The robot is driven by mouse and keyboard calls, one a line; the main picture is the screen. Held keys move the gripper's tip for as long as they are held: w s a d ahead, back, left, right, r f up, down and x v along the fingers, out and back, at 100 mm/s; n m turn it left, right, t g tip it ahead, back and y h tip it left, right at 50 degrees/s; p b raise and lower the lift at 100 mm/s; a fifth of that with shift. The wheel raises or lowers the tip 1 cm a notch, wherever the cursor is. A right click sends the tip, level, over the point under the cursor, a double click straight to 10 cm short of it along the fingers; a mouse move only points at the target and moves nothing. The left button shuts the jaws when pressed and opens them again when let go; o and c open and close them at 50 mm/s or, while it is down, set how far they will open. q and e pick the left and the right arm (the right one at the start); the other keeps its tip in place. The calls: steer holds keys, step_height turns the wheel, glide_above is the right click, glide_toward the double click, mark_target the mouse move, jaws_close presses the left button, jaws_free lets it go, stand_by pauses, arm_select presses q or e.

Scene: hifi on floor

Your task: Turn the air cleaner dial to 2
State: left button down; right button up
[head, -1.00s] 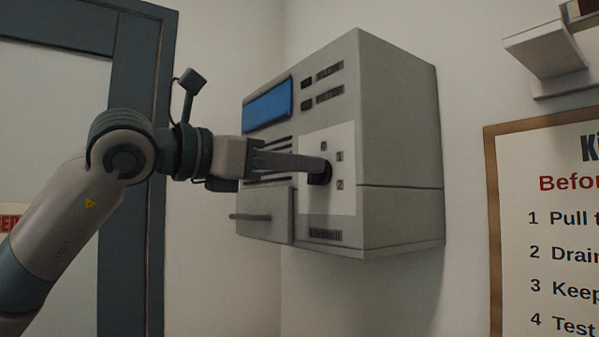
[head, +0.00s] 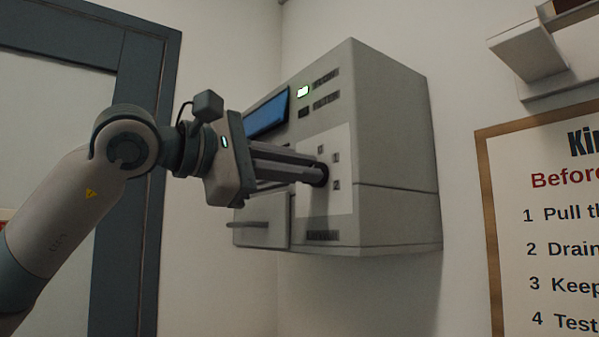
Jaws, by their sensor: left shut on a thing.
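The air cleaner (head: 395,145) is a grey box on the wall in the middle of the head view. Its black dial (head: 321,175) sits on a pale label plate (head: 339,205) with small number marks around it. My left gripper (head: 312,174) reaches in from the left and is shut on the dial. The fingers hide part of the dial, so I cannot read its pointer. My right gripper is not in view.
A dark door frame (head: 142,200) stands at left. A framed sign (head: 545,220) hangs at right, below a wall bracket (head: 530,50).

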arm_select(q)
steer(key=shift+f+m, duration=0.2)
steer(key=shift+m, duration=1.7)
steer(key=shift+f+m, duration=0.2)
steer(key=shift+m, duration=1.7)
steer(key=shift+f+m, duration=0.2)
steer(key=shift+m, duration=1.7)
steer(key=c, duration=1.8)
jaws_free()
steer(key=shift+s+a, duration=0.1)
